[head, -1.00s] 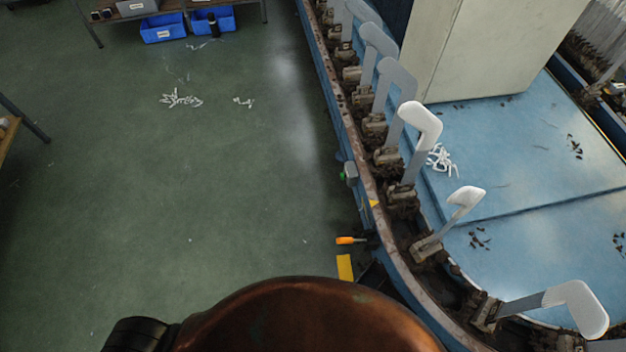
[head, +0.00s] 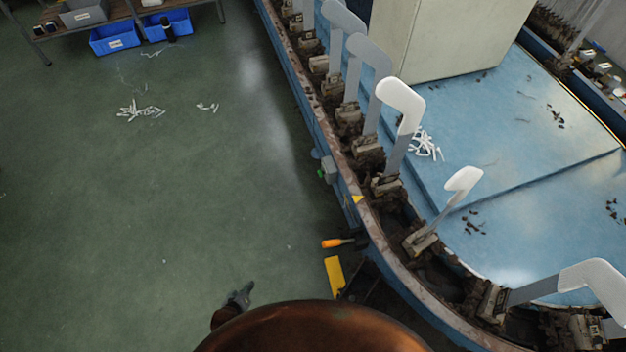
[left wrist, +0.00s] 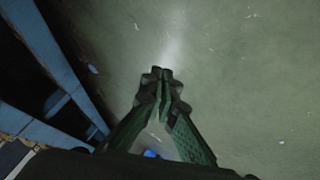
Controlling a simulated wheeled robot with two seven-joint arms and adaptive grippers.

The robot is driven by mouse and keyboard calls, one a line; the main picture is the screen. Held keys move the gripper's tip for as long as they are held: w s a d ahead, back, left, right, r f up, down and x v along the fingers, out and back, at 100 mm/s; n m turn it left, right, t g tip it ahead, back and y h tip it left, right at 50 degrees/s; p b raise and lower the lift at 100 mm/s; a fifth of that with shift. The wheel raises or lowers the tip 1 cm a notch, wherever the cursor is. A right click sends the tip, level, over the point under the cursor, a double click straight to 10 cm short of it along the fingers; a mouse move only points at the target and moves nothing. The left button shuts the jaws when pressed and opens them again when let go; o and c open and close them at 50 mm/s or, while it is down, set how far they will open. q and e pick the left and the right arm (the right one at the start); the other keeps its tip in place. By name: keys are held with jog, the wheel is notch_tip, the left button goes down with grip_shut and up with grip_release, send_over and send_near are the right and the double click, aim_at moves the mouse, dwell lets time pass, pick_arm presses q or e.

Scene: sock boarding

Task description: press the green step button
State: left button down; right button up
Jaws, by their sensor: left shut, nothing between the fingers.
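The green step button (head: 321,173) is a small green spot on the left side of a grey box (head: 330,168), fixed to the outer side of the curved blue machine. My left gripper (head: 248,288) shows at the bottom of the head view, below and left of the button and well apart from it. In the left wrist view the left gripper (left wrist: 161,75) has its fingers together, with nothing between them, over the green floor. I cannot make out the button in that view. My right gripper is in neither view.
The machine's rusty rim (head: 345,180) carries several grey-white sock boards (head: 401,100). An orange-handled tool (head: 335,243) and a yellow plate (head: 334,274) are at its side below the button. Blue bins (head: 114,39) stand at the far left. Floor left of the machine is mostly clear.

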aim_at(321, 173)
pick_arm(q)
jog(key=w+d+r+n+t+h+b, duration=0.1)
jog(key=w+d+r+t+b, duration=0.15)
jog(key=w, duration=0.45)
jog(key=w+d+r+n+t+h+b, duration=0.1)
jog(key=w+d+r+n+b, duration=0.2)
jog(key=w, duration=0.4)
jog(key=w+d+r+n+t+h+b, duration=0.4)
jog(key=w+d+r+b, duration=0.2)
jog(key=w+d+r, duration=0.7)
notch_tip(321, 173, up, 4)
jog(key=w, duration=0.2)
jog(key=shift+w, duration=0.4)
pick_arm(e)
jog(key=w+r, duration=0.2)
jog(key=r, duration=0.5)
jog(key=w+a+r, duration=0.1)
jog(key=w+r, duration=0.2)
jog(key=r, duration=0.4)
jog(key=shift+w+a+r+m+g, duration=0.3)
pick_arm(q)
jog(key=shift+d, duration=0.15)
